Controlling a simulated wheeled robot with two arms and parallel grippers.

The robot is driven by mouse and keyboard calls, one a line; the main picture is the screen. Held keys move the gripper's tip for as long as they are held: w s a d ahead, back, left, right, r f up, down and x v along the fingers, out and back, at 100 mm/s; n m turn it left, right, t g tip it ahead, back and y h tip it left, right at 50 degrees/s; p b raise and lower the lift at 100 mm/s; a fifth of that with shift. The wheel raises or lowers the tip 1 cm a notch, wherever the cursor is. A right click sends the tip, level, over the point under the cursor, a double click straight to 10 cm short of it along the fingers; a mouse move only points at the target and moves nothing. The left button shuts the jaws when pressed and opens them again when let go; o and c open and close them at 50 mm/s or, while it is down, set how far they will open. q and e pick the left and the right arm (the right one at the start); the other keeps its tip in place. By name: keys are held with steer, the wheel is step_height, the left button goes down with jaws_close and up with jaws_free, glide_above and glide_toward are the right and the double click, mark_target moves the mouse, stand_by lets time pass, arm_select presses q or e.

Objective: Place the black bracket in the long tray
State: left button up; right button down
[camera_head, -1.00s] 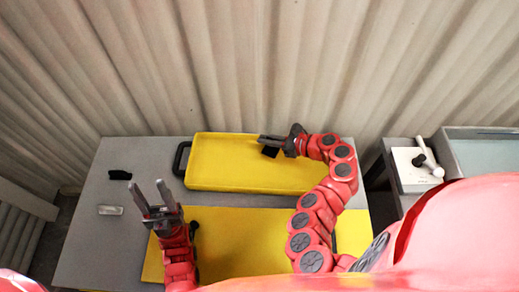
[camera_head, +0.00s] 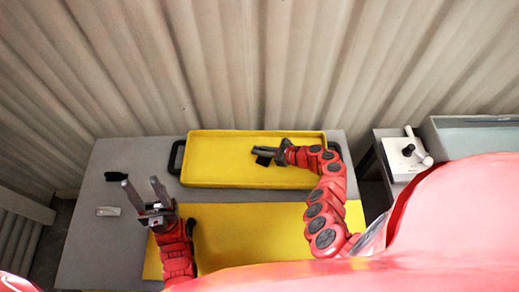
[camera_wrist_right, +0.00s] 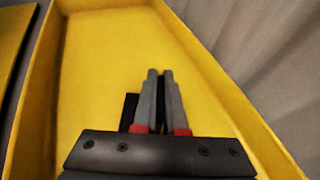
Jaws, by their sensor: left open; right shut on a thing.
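The long tray (camera_head: 215,173) is yellow with raised walls and dark end handles, on the grey table. My right gripper (camera_head: 258,151) is over the tray's inside, right of its middle, shut on the black bracket (camera_head: 264,160). In the right wrist view the shut fingers (camera_wrist_right: 159,75) point along the tray (camera_wrist_right: 100,50), and part of the bracket (camera_wrist_right: 130,108) shows left of them. The fingers hide the rest. I cannot tell whether the bracket touches the tray floor. My left gripper (camera_head: 143,192) is open and empty, left of and nearer than the tray.
A yellow mat (camera_head: 255,235) lies on the near part of the table (camera_head: 90,250). A black piece (camera_head: 116,176) and a small silvery piece (camera_head: 107,211) lie at the left. A white box with handles (camera_head: 398,160) and a tank (camera_head: 475,135) stand at the right. A corrugated wall is behind.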

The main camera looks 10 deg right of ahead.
steer(key=shift+f, duration=0.1)
steer(key=c, duration=1.4)
jaws_free()
steer(key=shift+f, duration=0.1)
steer(key=shift+c, duration=0.2)
steer(key=o, duration=0.5)
steer(key=shift+c, duration=0.2)
steer(key=shift+r, duration=0.3)
steer(key=p+v, duration=0.4)
steer(key=v, duration=0.7)
steer(key=shift+s+d+r, duration=0.1)
steer(key=shift+s+d, duration=0.2)
steer(key=shift+d, duration=0.05)
